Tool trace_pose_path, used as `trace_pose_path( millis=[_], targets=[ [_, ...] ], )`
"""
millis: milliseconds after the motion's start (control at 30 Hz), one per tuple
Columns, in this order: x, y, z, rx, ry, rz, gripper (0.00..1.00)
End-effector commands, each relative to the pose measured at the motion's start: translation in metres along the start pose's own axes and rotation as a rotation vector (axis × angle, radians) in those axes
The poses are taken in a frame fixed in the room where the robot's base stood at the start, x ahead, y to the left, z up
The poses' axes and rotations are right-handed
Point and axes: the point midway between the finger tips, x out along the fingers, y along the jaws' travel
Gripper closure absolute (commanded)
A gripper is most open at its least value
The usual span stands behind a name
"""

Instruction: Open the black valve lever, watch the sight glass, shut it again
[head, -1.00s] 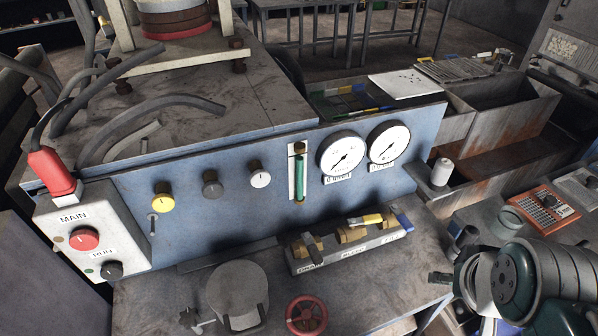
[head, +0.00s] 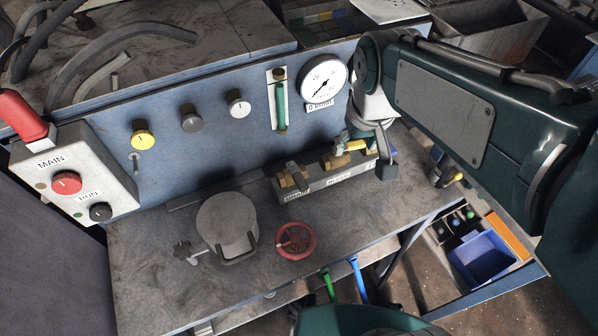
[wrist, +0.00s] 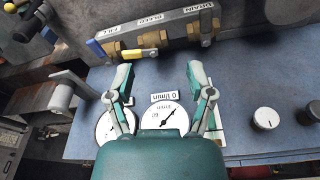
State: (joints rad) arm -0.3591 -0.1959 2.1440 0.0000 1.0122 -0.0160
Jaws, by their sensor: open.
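The valve block (head: 330,182) has a row of brass valves on the bench in front of the blue panel. The DRAIN valve (head: 291,178) is at its left end and carries the dark lever; in the wrist view this lever (wrist: 207,54) shows beside the yellow lever (wrist: 136,53) and blue lever (wrist: 97,48). The sight glass (head: 281,105) is a green-filled vertical tube on the panel. My gripper (wrist: 161,82) is open and empty, its fingers pointing towards the valve block and apart from the levers. In the head view my arm hides part of the block's right end.
A round gauge (head: 322,80) sits right of the sight glass. Yellow, grey and white knobs and a MAIN/RUN box (head: 72,180) are at left.

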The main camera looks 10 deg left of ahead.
Motion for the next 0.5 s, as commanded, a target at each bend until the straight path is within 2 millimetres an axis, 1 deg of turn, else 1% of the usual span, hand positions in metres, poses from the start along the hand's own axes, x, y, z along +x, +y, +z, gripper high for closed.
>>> trace_pose_path(
  millis=[33, 100, 200, 300, 400, 500],
  targets=[
    [0.010, -0.014, -0.011, -0.039, -0.034, -0.007, 0.31],
    [0.022, -0.032, -0.024, -0.087, -0.073, -0.014, 0.31],
    [0.040, -0.056, -0.038, -0.148, -0.124, -0.019, 0.31],
    [0.053, -0.074, -0.046, -0.192, -0.159, -0.022, 0.31],
    [0.059, -0.084, -0.050, -0.215, -0.178, -0.023, 0.31],
    [0.064, -0.086, -0.050, -0.221, -0.183, -0.023, 0.31]
  ],
)
